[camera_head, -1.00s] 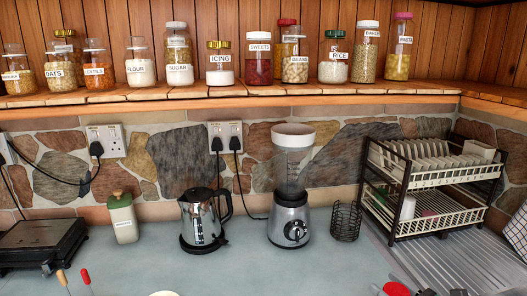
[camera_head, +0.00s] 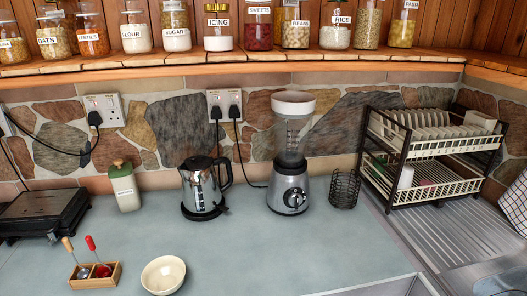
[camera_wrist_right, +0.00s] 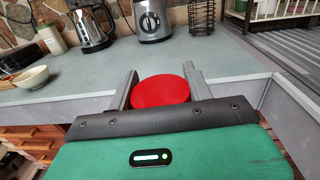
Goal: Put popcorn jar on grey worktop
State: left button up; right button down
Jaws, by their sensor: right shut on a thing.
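In the right wrist view, my right gripper (camera_wrist_right: 160,72) is shut on a jar with a round red lid (camera_wrist_right: 160,91), seen from above. The jar's body and label are hidden under the lid, so I cannot read that it is popcorn. The gripper and jar are in front of the grey worktop's front edge. The grey worktop (camera_wrist_right: 225,62) stretches behind them, and it also fills the lower part of the head view (camera_head: 245,255). Neither gripper shows in the head view, and my left gripper is in no view.
On the worktop stand a kettle (camera_head: 203,190), a blender (camera_head: 290,195), a wire holder (camera_head: 344,190), a lidded canister (camera_head: 124,187), a bowl (camera_head: 163,275) and a utensil box (camera_head: 88,277). A dish rack (camera_head: 430,187) stands right. The middle front is clear.

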jog(key=a+m+h, duration=0.1)
jog(key=a+h, duration=0.1)
jog(key=a, duration=0.1)
jog(key=shift+r+m, duration=0.15)
jog(key=shift+m, duration=0.15)
jog(key=shift+w+a+r+m+h, duration=0.15)
jog(key=shift+a+m+h, duration=0.35)
jog(key=shift+a+h, duration=0.55)
jog(key=shift+a, duration=0.1)
